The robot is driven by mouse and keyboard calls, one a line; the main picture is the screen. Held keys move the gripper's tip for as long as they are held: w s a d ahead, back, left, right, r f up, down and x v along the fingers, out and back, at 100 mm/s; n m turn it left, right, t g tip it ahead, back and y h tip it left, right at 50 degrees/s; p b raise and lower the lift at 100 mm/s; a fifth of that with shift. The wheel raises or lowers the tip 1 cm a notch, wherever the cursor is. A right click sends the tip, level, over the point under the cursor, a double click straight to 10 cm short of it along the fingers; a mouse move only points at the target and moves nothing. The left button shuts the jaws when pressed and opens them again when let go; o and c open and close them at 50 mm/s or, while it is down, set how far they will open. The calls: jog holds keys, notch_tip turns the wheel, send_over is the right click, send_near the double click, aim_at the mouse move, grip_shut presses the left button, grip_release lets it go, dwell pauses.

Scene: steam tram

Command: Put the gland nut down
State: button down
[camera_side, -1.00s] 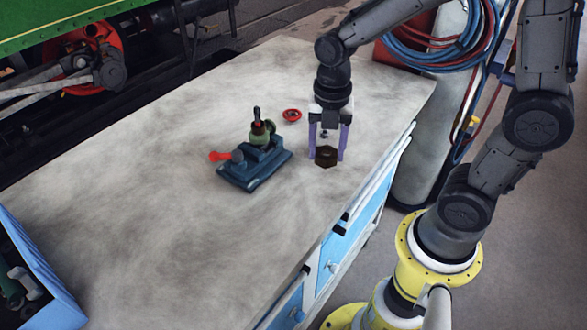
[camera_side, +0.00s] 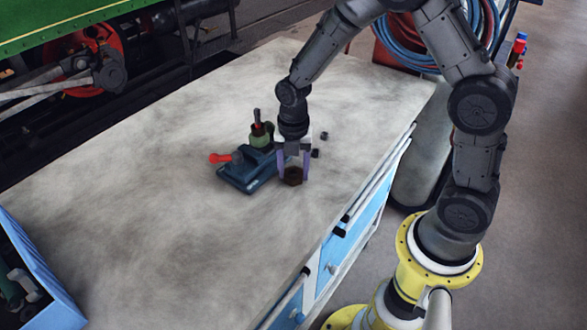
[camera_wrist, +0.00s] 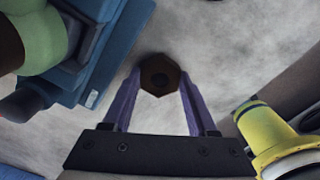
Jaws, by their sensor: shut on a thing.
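The gland nut (camera_side: 293,176) is a brown hexagonal nut. My gripper (camera_side: 293,179) points down and is shut on it, with a purple finger on either side. The nut is just right of the blue vise (camera_side: 238,178), low over the pale bench top; I cannot tell whether it touches the surface. In the wrist view the nut (camera_wrist: 158,76) sits between the fingertips, its dark bore facing the camera. Bare bench shows around it there, and the vise (camera_wrist: 112,60) is on the left.
The vise has a red handle (camera_side: 220,158) and holds a green fitting (camera_side: 260,135). Small dark pieces (camera_side: 315,153) lie right of my gripper. A blue crate (camera_side: 60,300) with pipe parts stands at the lower left.

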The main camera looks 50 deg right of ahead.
jog(key=shift+f, duration=0.15)
jog(key=shift+c, duration=1)
grip_release()
notch_tip(320, 180, up, 12)
jog(key=s+r+m+t, duration=0.2)
jog(key=s+r+m, duration=0.3)
jog(key=s+m, duration=0.5)
jog(key=s+r+m+t, duration=0.3)
jog(key=s+m, duration=0.7)
jog(key=m, duration=0.4)
jog(key=shift+r+t, duration=0.3)
jog(key=shift+r, duration=0.55)
